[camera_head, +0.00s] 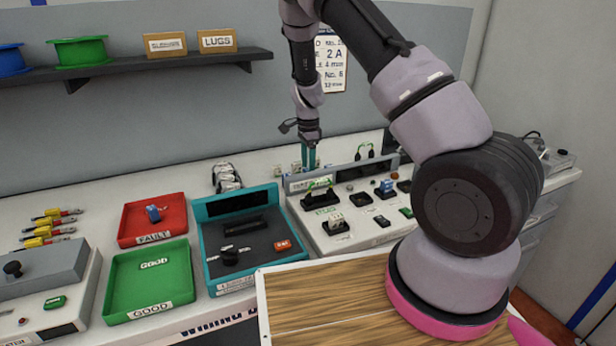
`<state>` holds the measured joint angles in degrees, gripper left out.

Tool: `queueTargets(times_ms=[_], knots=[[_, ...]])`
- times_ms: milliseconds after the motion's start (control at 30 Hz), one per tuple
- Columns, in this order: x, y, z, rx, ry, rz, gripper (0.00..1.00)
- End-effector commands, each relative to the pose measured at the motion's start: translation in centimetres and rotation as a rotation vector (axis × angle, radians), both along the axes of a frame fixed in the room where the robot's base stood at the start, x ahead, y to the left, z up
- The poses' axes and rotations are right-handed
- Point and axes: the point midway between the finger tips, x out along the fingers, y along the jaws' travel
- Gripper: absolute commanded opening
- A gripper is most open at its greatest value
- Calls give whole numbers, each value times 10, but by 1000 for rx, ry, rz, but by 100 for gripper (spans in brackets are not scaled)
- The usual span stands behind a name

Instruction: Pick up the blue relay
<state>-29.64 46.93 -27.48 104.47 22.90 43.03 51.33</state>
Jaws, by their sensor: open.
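A small blue block (153,213), which looks like a relay, lies in the red tray (125,239) labelled FAULT at the left. Another small blue part (386,186) sits in a black holder on the light grey panel (374,236) at the right. I cannot tell for sure which is the blue relay. My gripper (309,158) points down at the back of the bench, behind that panel's raised rear edge. Its teal fingers are open and small in view. It is apart from both blue parts, and I see nothing held.
A green tray (114,311) labelled GOOD stands in front of the red tray. A teal-framed station (205,262) lies between the trays and the panel. Yellow-handled tools (48,230) and a grey tester (40,273) are at the left. A shelf (150,66) hangs above.

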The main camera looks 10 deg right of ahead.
Motion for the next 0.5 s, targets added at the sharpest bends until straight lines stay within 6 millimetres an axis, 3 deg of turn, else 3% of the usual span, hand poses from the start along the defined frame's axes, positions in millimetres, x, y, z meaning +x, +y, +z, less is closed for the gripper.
queueTargets(times_ms=[133, 400, 500], knots=[[0, -1, -23, -1, 2, -1, 65], [1, 0, -28, 0, 0, -1, 65], [1, 0, -28, 0, 0, 0, 27]])
